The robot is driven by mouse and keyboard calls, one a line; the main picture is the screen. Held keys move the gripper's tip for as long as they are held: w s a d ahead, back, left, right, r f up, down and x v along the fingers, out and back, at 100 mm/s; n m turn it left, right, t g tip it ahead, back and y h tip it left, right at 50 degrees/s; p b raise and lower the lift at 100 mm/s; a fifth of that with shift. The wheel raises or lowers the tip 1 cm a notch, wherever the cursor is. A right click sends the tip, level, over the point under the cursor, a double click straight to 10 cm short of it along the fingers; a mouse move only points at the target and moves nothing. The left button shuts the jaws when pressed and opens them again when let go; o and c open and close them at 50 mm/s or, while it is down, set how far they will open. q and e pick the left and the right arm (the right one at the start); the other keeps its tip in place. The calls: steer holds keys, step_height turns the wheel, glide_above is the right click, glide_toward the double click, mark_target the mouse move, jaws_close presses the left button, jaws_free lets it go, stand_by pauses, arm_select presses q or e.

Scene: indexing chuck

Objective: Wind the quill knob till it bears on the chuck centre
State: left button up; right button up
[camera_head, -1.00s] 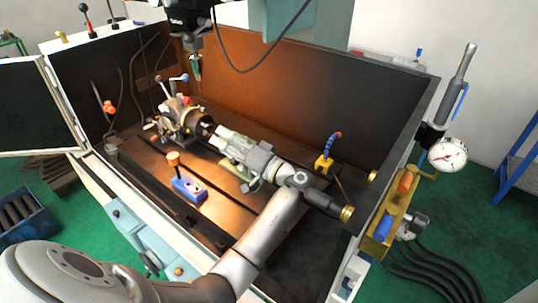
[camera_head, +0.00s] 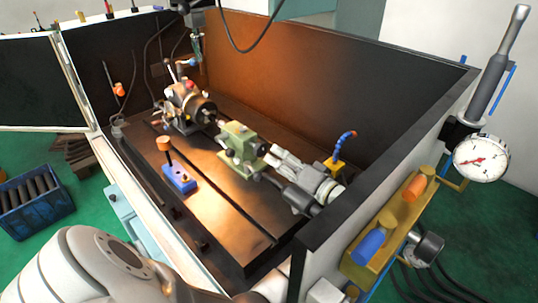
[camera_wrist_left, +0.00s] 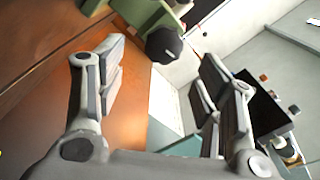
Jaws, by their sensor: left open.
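The indexing chuck (camera_head: 200,108) sits at the far left of the machine bed in the head view. The green tailstock (camera_head: 238,142) stands on the bed to its right. The dark, faceted quill knob (camera_wrist_left: 163,45) shows in the left wrist view at the tailstock's end. My left gripper (camera_head: 270,162) is at the tailstock's right end, its fingers pointing at it. The fingers are spread, with the knob seen between and beyond the tips and no contact visible. In the head view the fingers partly hide the knob. My right gripper is not in view.
A blue block with an orange-topped post (camera_head: 179,178) stands on the bed in front. An orange-and-blue hose on a yellow base (camera_head: 334,163) is behind my left gripper. Dark enclosure walls (camera_head: 330,85) bound the back and right.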

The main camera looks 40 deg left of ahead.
mark_target(264, 151)
arm_select(q)
steer(key=a+p, duration=0.2)
steer(key=a, duration=0.4)
steer(key=shift+a+r, duration=0.15)
steer(key=shift+a, duration=0.05)
steer(key=shift+w+a, duration=0.15)
steer(key=shift+a, duration=0.3)
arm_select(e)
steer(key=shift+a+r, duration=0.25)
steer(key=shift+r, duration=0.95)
arm_select(q)
steer(key=c, duration=1)
steer(key=shift+m, duration=1.1)
steer(key=shift+c, duration=0.2)
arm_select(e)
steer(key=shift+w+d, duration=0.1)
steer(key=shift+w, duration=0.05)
arm_select(q)
steer(key=o, duration=1)
steer(key=shift+o, duration=0.2)
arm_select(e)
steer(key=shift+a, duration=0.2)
